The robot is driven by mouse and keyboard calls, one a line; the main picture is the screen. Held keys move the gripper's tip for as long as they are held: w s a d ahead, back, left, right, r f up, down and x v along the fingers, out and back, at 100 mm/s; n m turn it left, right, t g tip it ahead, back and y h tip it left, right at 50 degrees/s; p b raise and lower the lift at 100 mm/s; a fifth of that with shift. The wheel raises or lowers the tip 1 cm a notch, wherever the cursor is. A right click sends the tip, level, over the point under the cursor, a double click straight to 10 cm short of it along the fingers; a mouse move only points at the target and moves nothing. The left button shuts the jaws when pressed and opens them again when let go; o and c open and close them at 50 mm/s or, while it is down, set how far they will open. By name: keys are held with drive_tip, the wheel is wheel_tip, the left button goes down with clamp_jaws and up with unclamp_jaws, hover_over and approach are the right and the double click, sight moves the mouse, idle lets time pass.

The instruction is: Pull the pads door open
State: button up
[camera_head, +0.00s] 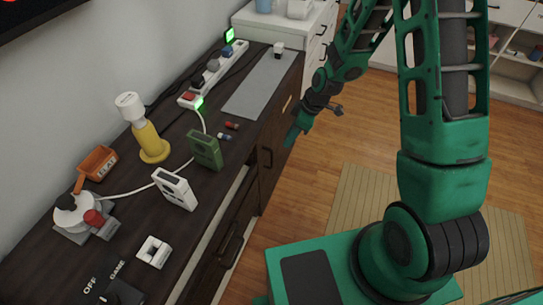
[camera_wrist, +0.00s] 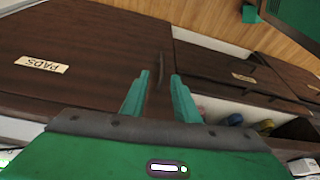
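The pads door (camera_wrist: 80,40) is a dark brown panel on the left of the wrist view, with a "PADS" label (camera_wrist: 42,65). A thin dark handle (camera_wrist: 156,80) runs near its right edge. In the head view the door (camera_head: 277,135) is on the cabinet front at the far end and looks shut. My gripper (camera_wrist: 160,84) is open, with its green fingers on either side of the handle in the wrist view. I cannot tell whether they touch it. In the head view my gripper (camera_head: 293,134) is beside the door front, seen from above.
The cabinet top (camera_head: 120,220) holds a yellow lamp (camera_head: 150,140), a power strip (camera_head: 213,75) and several devices. A drawer front (camera_wrist: 230,65) and an open compartment (camera_wrist: 215,108) with colored items adjoin the door. Wooden floor (camera_head: 315,165) in front of the door is clear.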

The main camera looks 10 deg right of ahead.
wheel_tip(320, 180, down, 2)
drive_tip(key=a+f+n, duration=0.1)
drive_tip(key=a, duration=0.1)
hover_over(272, 166)
drive_tip(key=f, duration=0.9)
drive_tip(key=shift+w+f, duration=0.1)
drive_tip(key=shift+w, duration=0.25)
clamp_jaws()
